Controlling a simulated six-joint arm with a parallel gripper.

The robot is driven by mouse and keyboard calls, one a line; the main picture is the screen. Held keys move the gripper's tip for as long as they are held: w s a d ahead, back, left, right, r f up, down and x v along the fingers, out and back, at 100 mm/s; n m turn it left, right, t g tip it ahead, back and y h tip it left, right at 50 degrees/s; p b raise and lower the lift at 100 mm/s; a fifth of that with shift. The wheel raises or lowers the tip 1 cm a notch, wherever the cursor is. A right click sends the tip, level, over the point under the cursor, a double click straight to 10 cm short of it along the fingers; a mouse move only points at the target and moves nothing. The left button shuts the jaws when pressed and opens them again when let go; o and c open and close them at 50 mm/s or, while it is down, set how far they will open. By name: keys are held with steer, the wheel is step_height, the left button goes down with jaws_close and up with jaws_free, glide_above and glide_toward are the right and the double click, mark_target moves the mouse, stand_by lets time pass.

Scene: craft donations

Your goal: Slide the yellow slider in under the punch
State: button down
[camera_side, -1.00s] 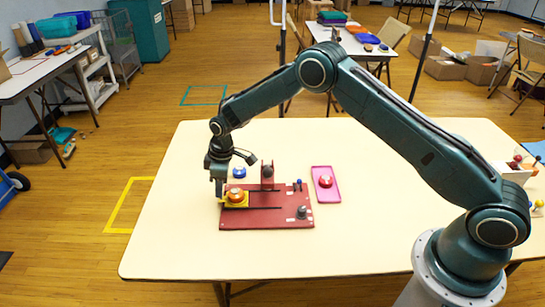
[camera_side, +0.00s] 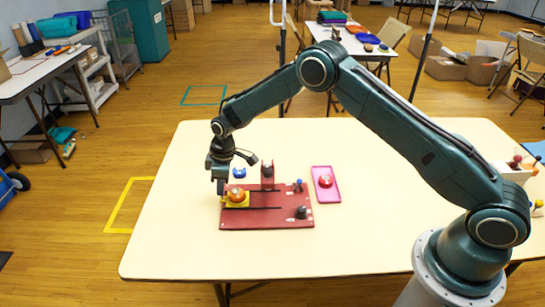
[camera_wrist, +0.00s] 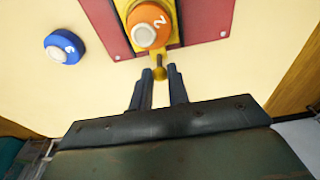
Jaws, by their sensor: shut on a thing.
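The yellow slider (camera_side: 236,205) lies at the left end of the dark red base plate (camera_side: 262,221). An orange round piece with a white centre (camera_side: 237,195) sits on it; it also shows in the wrist view (camera_wrist: 150,24). My gripper (camera_side: 221,193) is at the slider's left end. In the wrist view my fingertips (camera_wrist: 161,74) are shut on the slider's small yellow knob (camera_wrist: 159,73). The punch (camera_side: 267,175), a red upright with a dark part, stands to the right of the slider at the plate's back edge. The slider is apart from it.
A blue round piece (camera_side: 239,172) lies on the table behind the plate. A pink tray (camera_side: 331,195) with a red piece (camera_side: 325,181) lies to the right. A dark knob (camera_side: 301,212) and a blue-topped peg (camera_side: 298,186) stand on the plate. The front table is clear.

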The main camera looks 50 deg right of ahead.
steer(key=shift+s+d, duration=3.3)
steer(key=c, duration=1.4)
jaws_free()
steer(key=shift+c, duration=0.2)
step_height(320, 180, up, 8)
steer(key=shift+f, duration=0.25)
